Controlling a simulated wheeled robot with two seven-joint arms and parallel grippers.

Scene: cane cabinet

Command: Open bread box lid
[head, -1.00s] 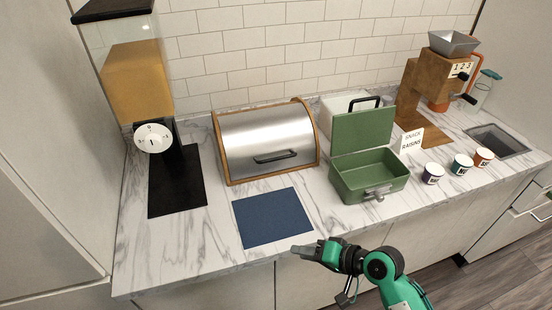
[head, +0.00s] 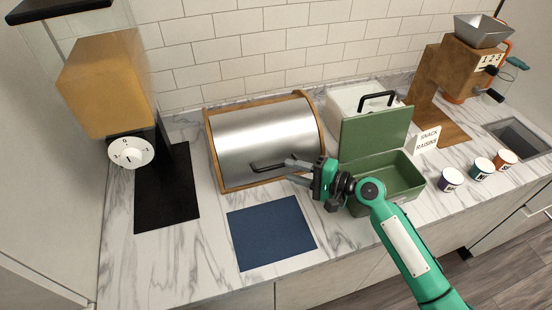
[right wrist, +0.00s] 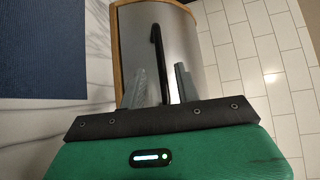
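The bread box (head: 228,178) has wooden ends and a curved silver lid (head: 262,130), which is down. Its black bar handle (head: 268,168) is low on the lid's front. My right gripper (head: 289,170) is open at the right end of the handle, its fingers pointing left. In the right wrist view, the handle (right wrist: 155,42) runs toward the gap between the two open fingers (right wrist: 160,72), in front of the lid (right wrist: 189,45). I cannot tell whether the fingers touch the handle. My left gripper is not in view.
An open green metal box (head: 375,138) stands close behind my right gripper. A blue mat (head: 270,234) lies in front of the bread box. A dispenser (head: 105,85) stands at left. Several small cups (head: 451,180), a sign (head: 427,139) and a wooden mill (head: 445,75) are at right.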

